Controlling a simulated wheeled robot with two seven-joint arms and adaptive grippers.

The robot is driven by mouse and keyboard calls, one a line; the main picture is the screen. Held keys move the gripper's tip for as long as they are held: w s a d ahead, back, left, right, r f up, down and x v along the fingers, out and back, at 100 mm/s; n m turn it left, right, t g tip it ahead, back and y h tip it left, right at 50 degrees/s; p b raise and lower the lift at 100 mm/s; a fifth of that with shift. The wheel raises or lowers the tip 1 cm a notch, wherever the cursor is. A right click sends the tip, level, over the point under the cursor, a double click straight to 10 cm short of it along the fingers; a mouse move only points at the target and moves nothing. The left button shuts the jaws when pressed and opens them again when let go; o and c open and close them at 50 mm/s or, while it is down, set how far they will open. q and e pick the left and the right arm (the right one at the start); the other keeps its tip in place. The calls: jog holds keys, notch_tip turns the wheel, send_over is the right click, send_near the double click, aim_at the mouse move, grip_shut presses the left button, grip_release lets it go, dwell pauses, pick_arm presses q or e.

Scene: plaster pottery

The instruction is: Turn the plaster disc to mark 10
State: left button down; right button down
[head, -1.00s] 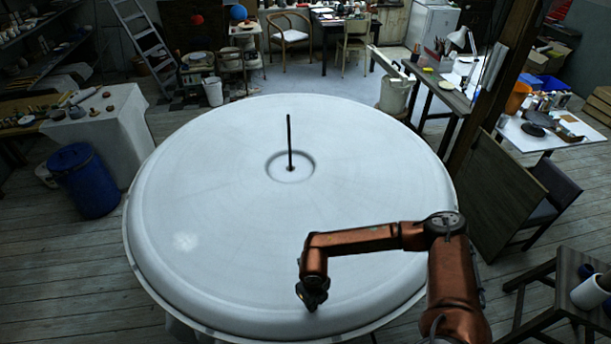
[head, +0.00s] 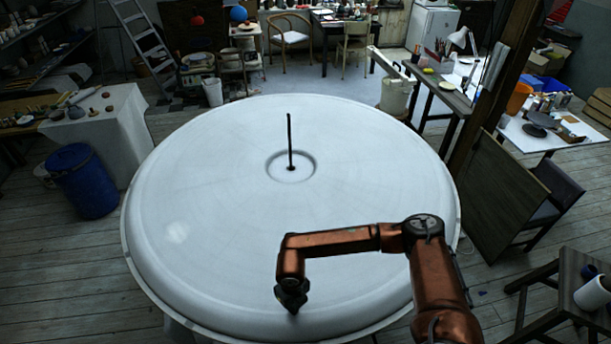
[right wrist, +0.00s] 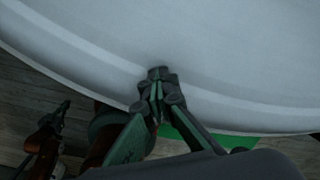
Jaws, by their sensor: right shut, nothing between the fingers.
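The plaster disc (head: 230,215) is a large, round, white slab with a rounded rim, filling the middle of the head view. A thin dark rod (head: 290,142) stands upright in a ringed hollow at its centre. I can make out no numbered marks. My right gripper (head: 292,306) is shut and empty, pointing down at the disc's near part. In the right wrist view its fingertips (right wrist: 158,75) meet the disc's surface (right wrist: 220,55) near the rim; firm contact is unclear. My left gripper (right wrist: 62,108) seems to show dimly at lower left there.
A blue bin (head: 84,182) and a cloth-covered table (head: 108,125) stand left of the disc. A dark stool (head: 560,290) and a leaning board (head: 500,200) stand at the right. A white bucket (head: 395,97) stands behind the disc.

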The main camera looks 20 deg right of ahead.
jog(key=shift+s+a+f, duration=0.1)
jog(key=shift+a+f, duration=0.05)
jog(key=shift+f, duration=0.1)
jog(key=shift+w+a+b, duration=0.2)
jog(key=shift+a+b, duration=0.2)
jog(key=shift+a, duration=0.3)
jog(key=shift+w+a, duration=0.1)
jog(key=shift+a, duration=0.1)
jog(key=shift+w, duration=0.1)
jog(key=shift+d, duration=0.2)
jog(key=shift+r, duration=0.15)
jog(key=shift+w+a+r+p, duration=0.1)
jog(key=shift+r+p, duration=0.45)
jog(key=shift+r, duration=0.35)
jog(key=shift+r+p, duration=1.25)
jog(key=shift+r, duration=1.5)
